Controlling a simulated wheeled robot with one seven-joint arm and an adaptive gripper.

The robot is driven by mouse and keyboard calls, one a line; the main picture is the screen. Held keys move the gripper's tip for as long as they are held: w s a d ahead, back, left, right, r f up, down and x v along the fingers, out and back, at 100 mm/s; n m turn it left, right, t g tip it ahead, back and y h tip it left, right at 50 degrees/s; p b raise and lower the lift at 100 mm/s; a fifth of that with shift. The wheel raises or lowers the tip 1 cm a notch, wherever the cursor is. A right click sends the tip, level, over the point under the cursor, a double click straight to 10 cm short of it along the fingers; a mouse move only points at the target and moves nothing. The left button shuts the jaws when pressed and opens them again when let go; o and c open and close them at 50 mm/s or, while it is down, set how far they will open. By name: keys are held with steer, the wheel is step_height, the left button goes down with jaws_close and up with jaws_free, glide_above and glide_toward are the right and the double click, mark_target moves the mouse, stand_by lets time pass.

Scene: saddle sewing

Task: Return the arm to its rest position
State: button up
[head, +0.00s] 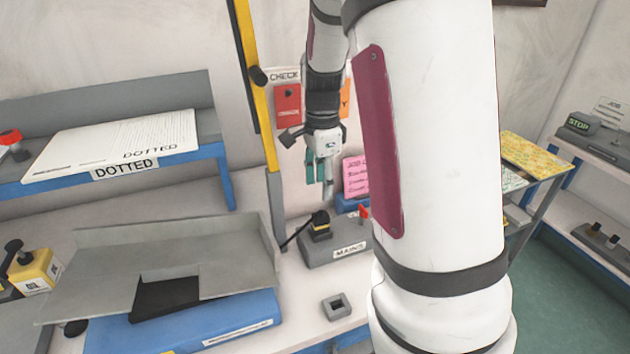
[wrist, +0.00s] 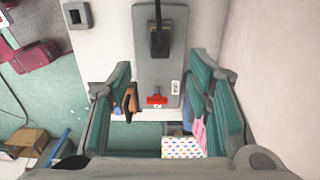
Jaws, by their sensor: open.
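My arm (head: 430,140) is white with a dark red panel and fills the middle right of the head view. My gripper (head: 321,185) hangs fingers down at the back, in front of the wall and above the grey MAINS box (head: 318,252). In the wrist view my gripper (wrist: 162,72) has its teal-padded fingers wide apart, with nothing held between them. The MAINS box (wrist: 146,75) shows beyond the fingers, with a black lever (wrist: 158,40) and a red switch (wrist: 157,100). The gap between fingers and box is hard to judge.
A yellow post (head: 258,90) stands left of the gripper. A pink note (head: 356,177) is right of it. A grey metal plate (head: 210,240) and small grey square block (head: 336,306) are on the bench. A DOTTED shelf (head: 125,166) is at left, a STOP unit (head: 580,124) at far right.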

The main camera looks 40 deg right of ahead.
steer(key=s+a+r+n+t, duration=0.3)
steer(key=s+a+r+n, duration=0.4)
steer(key=a+r+n, duration=0.35)
steer(key=s+a+r+n+t, duration=0.2)
steer(key=s+a+r+n, duration=0.1)
steer(key=s+a+n, duration=0.4)
steer(key=s+n, duration=0.3)
steer(key=shift+s+a+n, duration=0.2)
steer(key=shift+s+n, duration=0.15)
steer(key=shift+r, duration=0.15)
